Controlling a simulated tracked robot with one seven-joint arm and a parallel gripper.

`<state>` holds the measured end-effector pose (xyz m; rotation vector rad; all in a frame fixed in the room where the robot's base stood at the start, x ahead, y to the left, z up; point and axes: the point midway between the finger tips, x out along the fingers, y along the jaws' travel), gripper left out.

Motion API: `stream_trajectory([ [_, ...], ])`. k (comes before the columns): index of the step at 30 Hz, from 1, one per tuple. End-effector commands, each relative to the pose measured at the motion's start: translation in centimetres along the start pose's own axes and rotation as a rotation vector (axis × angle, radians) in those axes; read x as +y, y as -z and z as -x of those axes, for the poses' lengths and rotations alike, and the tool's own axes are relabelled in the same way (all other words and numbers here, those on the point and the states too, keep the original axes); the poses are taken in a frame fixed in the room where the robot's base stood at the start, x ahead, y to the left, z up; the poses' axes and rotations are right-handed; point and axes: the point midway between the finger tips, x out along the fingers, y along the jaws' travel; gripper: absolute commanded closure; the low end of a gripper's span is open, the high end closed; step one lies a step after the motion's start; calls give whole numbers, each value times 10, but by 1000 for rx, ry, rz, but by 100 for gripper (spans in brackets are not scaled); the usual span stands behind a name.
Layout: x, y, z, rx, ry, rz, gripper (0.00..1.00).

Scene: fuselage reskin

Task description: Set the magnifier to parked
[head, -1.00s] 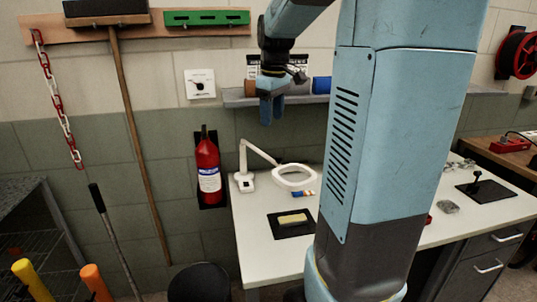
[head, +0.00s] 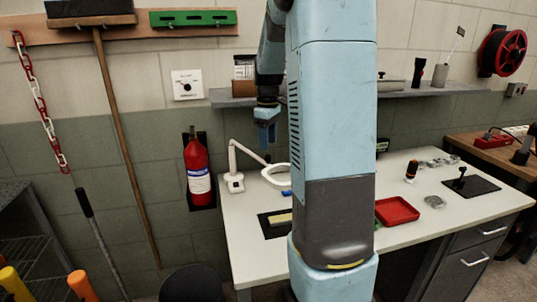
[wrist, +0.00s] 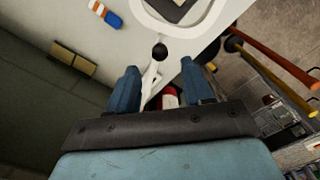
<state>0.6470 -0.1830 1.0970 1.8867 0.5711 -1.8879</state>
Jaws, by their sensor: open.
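The magnifier (head: 235,181) stands at the left of the white bench. It has a white base, a jointed white arm and a white ring head, with the ring partly hidden behind my arm. In the wrist view its ring (wrist: 185,32) is at the top. A dark round knob (wrist: 159,52) shows beside the ring, and the thin white arm runs down between my fingers. My gripper (head: 266,138) points down above the magnifier, apart from it in the head view. In the wrist view my gripper (wrist: 160,85) is open with blue fingers spread; I cannot tell its exact height.
A red fire extinguisher (head: 198,170) hangs on the wall left of the bench. A grey shelf (head: 410,92) runs along the wall behind. A red tray (head: 396,211) sits on the bench right of my arm. A blue and orange object (wrist: 106,14) lies near the ring.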

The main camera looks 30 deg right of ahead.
Motion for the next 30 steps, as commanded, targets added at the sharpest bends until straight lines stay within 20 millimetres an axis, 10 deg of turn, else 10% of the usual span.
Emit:
stream_trajectory([
  [9,0,0,-46,-2,2,0,49],
  [23,0,0,-57,0,0,1,49],
  [30,-1,1,-57,0,0,1,70],
])
